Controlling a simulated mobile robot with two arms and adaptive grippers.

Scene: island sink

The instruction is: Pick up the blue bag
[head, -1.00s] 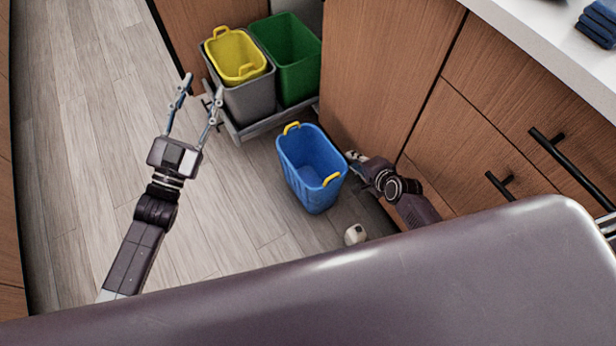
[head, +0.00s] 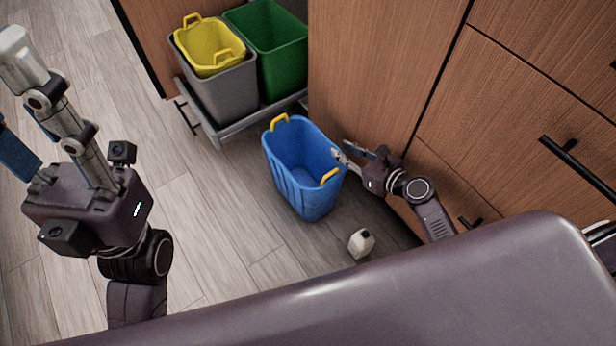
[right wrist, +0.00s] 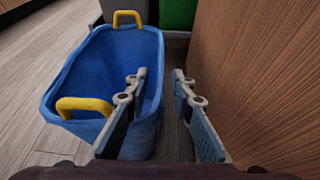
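The blue bag (head: 300,168), a tall blue tub with two yellow handles, stands upright on the floor in the head view. It fills the left of the right wrist view (right wrist: 85,75) and looks empty. My right gripper (head: 340,150) is open at the bag's right side. In the right wrist view its fingers (right wrist: 158,75) are apart, the left one over the bag's opening and the right one outside, with the right wall between them. Contact cannot be told. My left gripper (head: 28,105) is raised, open and empty at the left, partly cut off.
A pulled-out rack (head: 222,133) holds a grey bin (head: 228,92) with a yellow bag (head: 210,48) and a green bin (head: 272,45). A small white object (head: 361,243) lies on the floor. Wooden cabinet fronts (head: 375,65) stand close on the right. Floor at left is clear.

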